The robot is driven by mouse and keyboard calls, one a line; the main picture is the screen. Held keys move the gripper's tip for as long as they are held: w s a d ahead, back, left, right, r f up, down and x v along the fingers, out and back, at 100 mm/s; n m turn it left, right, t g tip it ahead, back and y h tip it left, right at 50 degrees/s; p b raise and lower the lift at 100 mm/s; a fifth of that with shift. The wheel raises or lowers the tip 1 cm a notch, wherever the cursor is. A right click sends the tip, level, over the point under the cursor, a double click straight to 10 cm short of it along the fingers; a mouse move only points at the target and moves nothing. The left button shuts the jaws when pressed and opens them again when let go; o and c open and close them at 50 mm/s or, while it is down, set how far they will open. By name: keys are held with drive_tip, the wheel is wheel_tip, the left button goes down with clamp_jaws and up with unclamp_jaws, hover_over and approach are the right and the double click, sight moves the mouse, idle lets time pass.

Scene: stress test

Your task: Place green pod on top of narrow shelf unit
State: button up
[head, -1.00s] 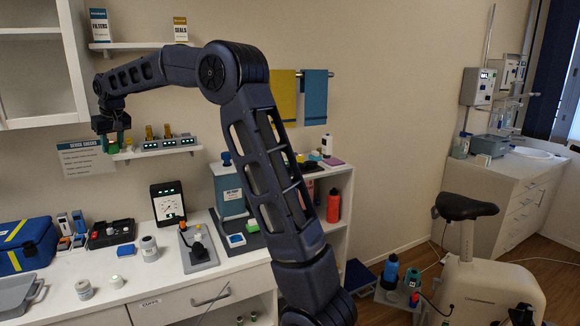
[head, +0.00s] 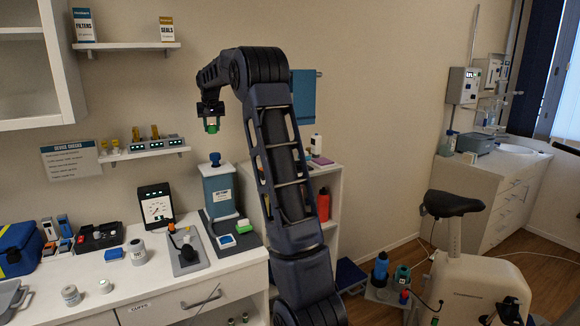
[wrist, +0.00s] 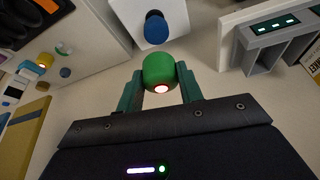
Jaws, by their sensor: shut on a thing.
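The green pod (head: 212,126) is held between the fingers of my gripper (head: 211,119), up in the air in front of the wall. In the wrist view the pod (wrist: 160,68) sits at the fingertips, with a small glowing reddish spot on its near end. The narrow shelf unit (head: 330,232) is white and stands right of the counter, partly hidden behind my arm. Its top (head: 333,170) carries a white bottle (head: 316,145) and a flat purple item (head: 322,161). My gripper is left of this unit and higher than its top.
A blue dispenser (head: 220,190) with a blue knob (wrist: 155,32) stands on the counter below my gripper. A wall shelf (head: 140,155) with charging devices is to the left. A red bottle (head: 322,203) stands inside the shelf unit. An exercise bike (head: 465,280) is at right.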

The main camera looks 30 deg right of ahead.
drive_tip(key=s+d+m+h, duration=0.1)
drive_tip(key=d+m, duration=0.2)
drive_tip(key=d, duration=1.2)
drive_tip(key=f, duration=1.9)
drive_tip(key=shift+s+a, duration=0.2)
drive_tip(key=d, duration=0.1)
drive_tip(key=w+d, duration=0.1)
drive_tip(key=d, duration=0.1)
drive_tip(key=shift+r, duration=0.15)
drive_tip(key=d, duration=0.2)
drive_tip(key=w+d, duration=0.1)
drive_tip(key=d, duration=0.1)
drive_tip(key=shift+w+d, duration=0.1)
drive_tip(key=shift+d, duration=0.2)
drive_tip(key=shift+d+f, duration=0.1)
drive_tip(key=shift+f, duration=0.45)
drive_tip(key=shift+f, duration=0.15)
